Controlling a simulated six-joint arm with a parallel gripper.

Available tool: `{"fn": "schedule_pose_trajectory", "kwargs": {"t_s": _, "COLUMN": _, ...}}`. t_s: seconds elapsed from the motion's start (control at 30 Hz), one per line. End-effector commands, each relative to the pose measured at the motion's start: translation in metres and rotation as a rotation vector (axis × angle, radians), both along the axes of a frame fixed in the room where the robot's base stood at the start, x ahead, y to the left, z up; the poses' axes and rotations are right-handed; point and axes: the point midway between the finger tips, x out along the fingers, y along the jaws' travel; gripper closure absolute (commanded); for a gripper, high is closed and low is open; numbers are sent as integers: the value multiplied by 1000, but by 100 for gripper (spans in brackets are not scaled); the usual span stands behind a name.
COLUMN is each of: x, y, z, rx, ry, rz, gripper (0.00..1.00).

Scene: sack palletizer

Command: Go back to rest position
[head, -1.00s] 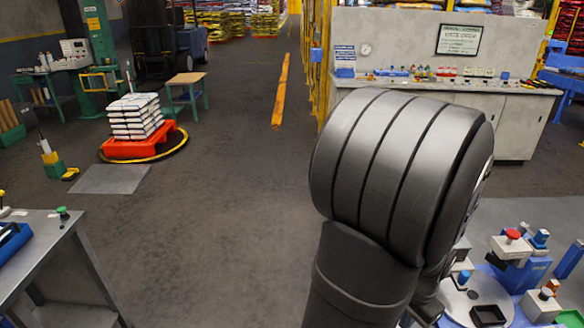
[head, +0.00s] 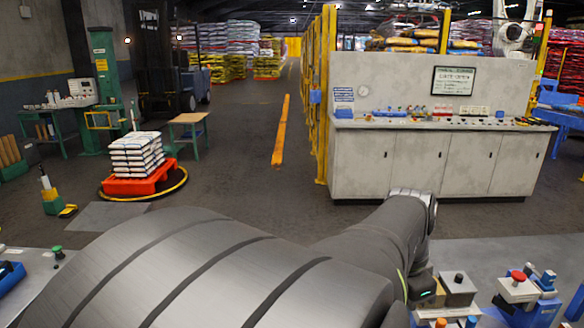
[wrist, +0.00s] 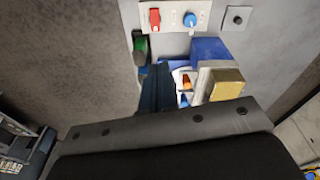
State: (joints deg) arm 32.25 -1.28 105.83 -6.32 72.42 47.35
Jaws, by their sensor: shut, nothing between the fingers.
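My gripper (wrist: 157,88) shows in the wrist view as two dark fingers side by side beyond the wide dark gripper body at the bottom. They look shut and empty. In the head view my arm's large grey links cross the bottom of the picture, with the far end bent down at the right of centre. The fingers cannot be made out there. Under the fingers in the wrist view are a blue holder (wrist: 210,50), a yellow block (wrist: 227,84) and small orange parts. Whether the fingers touch any of these is unclear.
A red switch (wrist: 154,17) and a blue knob (wrist: 190,19) sit on a pale panel. In the head view, a control console (head: 430,160) stands behind my arm. Stacked white sacks (head: 136,155) lie on a red pallet (head: 140,184). The floor between is clear.

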Motion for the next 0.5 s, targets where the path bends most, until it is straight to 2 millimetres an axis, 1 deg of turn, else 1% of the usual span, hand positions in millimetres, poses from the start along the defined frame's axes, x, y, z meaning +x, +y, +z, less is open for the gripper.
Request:
{"fn": "schedule_pose_trajectory", "kwargs": {"t_s": 0.03, "x": 0, "y": 5, "z": 10, "rx": -11, "ry": -6, "rz": -17, "gripper": 100}}
{"fn": "schedule_pose_trajectory", "kwargs": {"t_s": 0.1, "x": -2, "y": 10, "z": 23, "rx": -24, "ry": -12, "rz": -50, "gripper": 100}}
{"fn": "schedule_pose_trajectory", "kwargs": {"t_s": 0.43, "x": -18, "y": 39, "z": 81, "rx": -77, "ry": -48, "rz": -208, "gripper": 100}}
{"fn": "schedule_pose_trajectory", "kwargs": {"t_s": 0.5, "x": -18, "y": 34, "z": 61, "rx": -74, "ry": -38, "rz": -213, "gripper": 100}}
